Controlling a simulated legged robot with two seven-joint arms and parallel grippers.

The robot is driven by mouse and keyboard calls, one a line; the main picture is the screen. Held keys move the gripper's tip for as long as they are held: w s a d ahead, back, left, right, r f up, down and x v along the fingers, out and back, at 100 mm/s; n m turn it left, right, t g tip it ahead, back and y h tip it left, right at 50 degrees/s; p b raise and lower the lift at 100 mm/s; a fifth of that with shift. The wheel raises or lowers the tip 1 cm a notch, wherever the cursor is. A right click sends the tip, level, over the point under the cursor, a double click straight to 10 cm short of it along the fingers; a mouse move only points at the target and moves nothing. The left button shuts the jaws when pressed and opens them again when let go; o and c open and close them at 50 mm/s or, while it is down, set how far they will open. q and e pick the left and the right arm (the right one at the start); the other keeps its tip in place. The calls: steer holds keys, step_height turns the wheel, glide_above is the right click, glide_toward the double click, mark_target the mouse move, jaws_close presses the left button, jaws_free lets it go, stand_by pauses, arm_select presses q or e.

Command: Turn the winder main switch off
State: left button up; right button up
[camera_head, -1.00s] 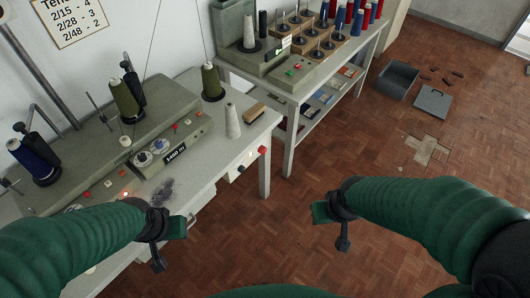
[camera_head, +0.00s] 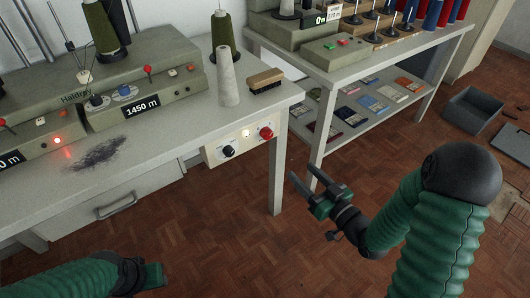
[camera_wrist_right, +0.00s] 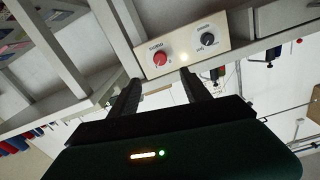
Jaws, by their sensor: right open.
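A pale control panel (camera_head: 238,145) hangs under the front edge of the winder table. It carries a red knob (camera_head: 266,133) at its right and a black knob (camera_head: 228,151) at its left, with a small lit lamp (camera_head: 245,132) between them. In the right wrist view the red knob (camera_wrist_right: 160,58) and black knob (camera_wrist_right: 208,39) lie beyond the fingertips; their labels are too small to read surely. My right gripper (camera_head: 302,175) is open and empty, below and right of the red knob, apart from it. My left gripper (camera_head: 150,276) is low at the left, its jaws unclear.
The winder (camera_head: 145,95) with a glowing lamp stands on the table. A grey cone (camera_head: 229,78) and a brush (camera_head: 266,80) stand above the panel. A table leg (camera_head: 277,180) drops just left of my right gripper. A second table (camera_head: 335,68) stands at the right.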

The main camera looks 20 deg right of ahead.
mark_target(269, 137)
steer(key=b+x, duration=0.4)
steer(key=x, duration=1.1)
steer(key=shift+w+r, duration=0.1)
steer(key=shift+w, duration=0.2)
steer(key=shift+w+a+r, duration=0.15)
steer(key=shift+w+a, duration=0.05)
steer(key=shift+w, duration=0.3)
steer(key=shift+b, duration=0.3)
jaws_close()
